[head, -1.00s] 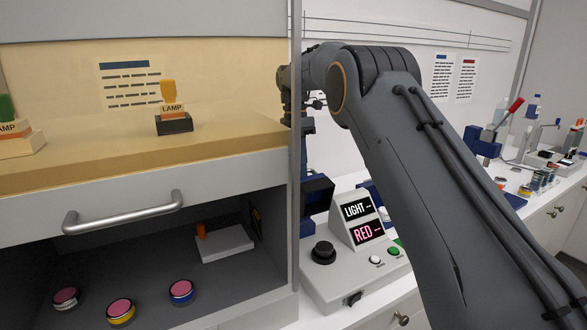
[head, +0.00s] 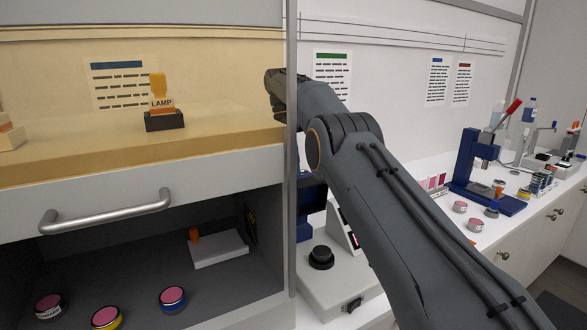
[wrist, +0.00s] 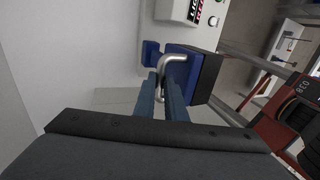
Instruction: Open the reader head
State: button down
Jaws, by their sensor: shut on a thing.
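The reader has a pale base (head: 328,285) with a black knob (head: 321,257), standing right of the cabinet post in the head view. Its dark and blue head (head: 312,197) is above the base, partly hidden by the post and my arm. In the wrist view the blue reader head (wrist: 207,78) carries a bent metal handle (wrist: 176,58). My gripper (wrist: 162,88) is shut on this handle, one finger on each side. In the head view my gripper is hidden. The wrist view also shows part of the reader's display (wrist: 196,10) at the top.
A cabinet with a bar handle (head: 105,212) fills the left; a lamp block (head: 164,118) stands on its shelf, with jars (head: 172,298) below. A blue press (head: 470,165) and several jars stand on the right bench. A red thing (wrist: 275,132) is at right in the wrist view.

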jog(key=shift+d+f, duration=0.1)
jog(key=shift+f, duration=0.3)
jog(key=c, duration=1.8)
grip_release()
jog(key=shift+w, duration=0.1)
jog(key=shift+r, duration=0.15)
jog(key=shift+r+p, duration=0.25)
jog(key=shift+p, duration=0.05)
